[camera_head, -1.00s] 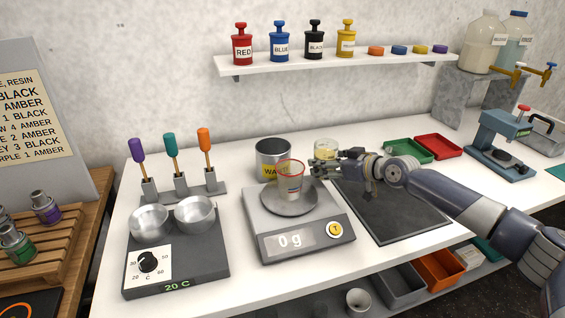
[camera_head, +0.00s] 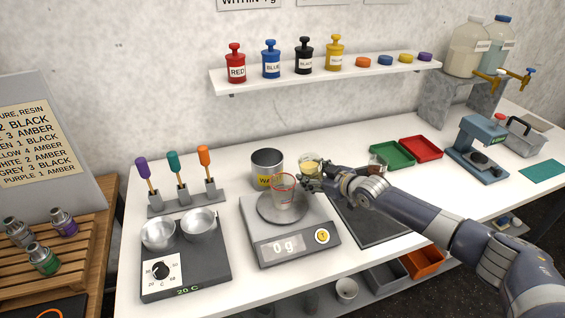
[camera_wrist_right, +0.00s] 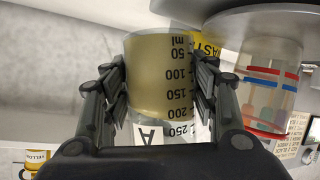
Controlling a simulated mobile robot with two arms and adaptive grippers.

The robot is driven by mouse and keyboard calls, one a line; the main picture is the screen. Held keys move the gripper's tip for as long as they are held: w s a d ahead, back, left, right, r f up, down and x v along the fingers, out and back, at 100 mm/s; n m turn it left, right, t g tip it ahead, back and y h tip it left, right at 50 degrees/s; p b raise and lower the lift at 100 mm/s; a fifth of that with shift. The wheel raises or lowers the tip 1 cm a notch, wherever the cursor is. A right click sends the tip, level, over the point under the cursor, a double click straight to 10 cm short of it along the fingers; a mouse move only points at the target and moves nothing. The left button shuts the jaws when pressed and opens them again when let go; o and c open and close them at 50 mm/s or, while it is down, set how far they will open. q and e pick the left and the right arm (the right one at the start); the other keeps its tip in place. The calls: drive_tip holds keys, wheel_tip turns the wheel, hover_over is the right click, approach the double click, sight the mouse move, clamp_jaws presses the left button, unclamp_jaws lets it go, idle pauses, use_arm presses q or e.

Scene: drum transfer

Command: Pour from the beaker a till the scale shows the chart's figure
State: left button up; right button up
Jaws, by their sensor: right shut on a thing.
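My right gripper (camera_head: 304,183) is shut on beaker a (camera_head: 310,165), just behind and right of the scale. The right wrist view shows beaker a (camera_wrist_right: 160,75) inverted, with its "A" label, printed marks and yellowish liquid reaching about the 200 mark. It looks roughly upright. A clear cup with a red rim (camera_head: 283,190) stands on the pan of the scale (camera_head: 288,243); it looks empty. The cup also shows in the wrist view (camera_wrist_right: 268,92) with red and blue bands. The display reads 0 g. The chart (camera_head: 38,150) hangs at left, partly cut off. My left gripper is out of view.
A metal waste can (camera_head: 266,163) stands close behind the cup. Another small beaker (camera_head: 377,163) with dark contents stands beyond my right arm. A hot plate (camera_head: 186,262) with two metal bowls is left of the scale. A dark mat (camera_head: 365,225) lies at right.

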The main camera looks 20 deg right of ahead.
sight(304, 158)
drive_tip(key=shift+n+h, duration=0.5)
drive_tip(key=shift+n, duration=0.2)
drive_tip(key=r+p, duration=0.4)
drive_tip(key=p, duration=0.1)
drive_tip(key=a+r+p, duration=0.1)
drive_tip(key=p, duration=0.2)
drive_tip(key=shift+s+r, duration=0.3)
drive_tip(key=shift+r, duration=0.1)
drive_tip(key=shift+a+t, duration=0.1)
drive_tip(key=shift+t, duration=0.2)
drive_tip(key=shift+a+f, duration=0.1)
drive_tip(key=shift+f, duration=0.05)
drive_tip(key=shift+w, duration=0.1)
drive_tip(key=shift+r+n, duration=0.2)
drive_tip(key=shift+n, duration=0.1)
drive_tip(key=shift+s+a+r, duration=0.1)
drive_tip(key=shift+s+a, duration=0.05)
drive_tip(key=shift+s, duration=0.05)
drive_tip(key=shift+w+a+h, duration=0.1)
drive_tip(key=shift+w+h, duration=0.05)
drive_tip(key=shift+h, duration=0.15)
drive_tip(key=shift+d, duration=0.2)
